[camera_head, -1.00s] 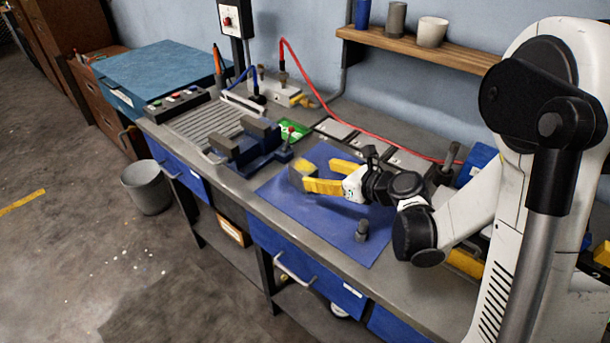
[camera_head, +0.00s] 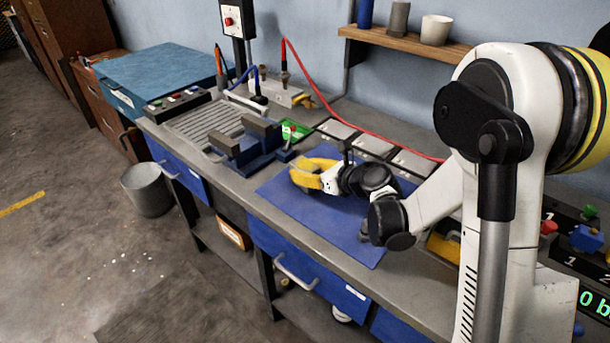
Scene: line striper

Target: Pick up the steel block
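My gripper (camera_head: 302,177) has yellow fingers and is low over the left part of the blue mat (camera_head: 335,223) on the workbench. The fingers look bunched together from this side, one largely in front of the other, so I cannot tell how far apart they are. I cannot make out the steel block now. The spot where a small greyish block with a yellowish top showed earlier is covered by my fingers. Whether the fingers touch or hold it is hidden.
A blue vise with dark jaws (camera_head: 262,128) stands left of the mat, close to my gripper. A green tray (camera_head: 291,131) and grey square plates (camera_head: 374,144) lie behind. A red hose (camera_head: 330,110) runs along the back. A wooden shelf (camera_head: 405,40) hangs above.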

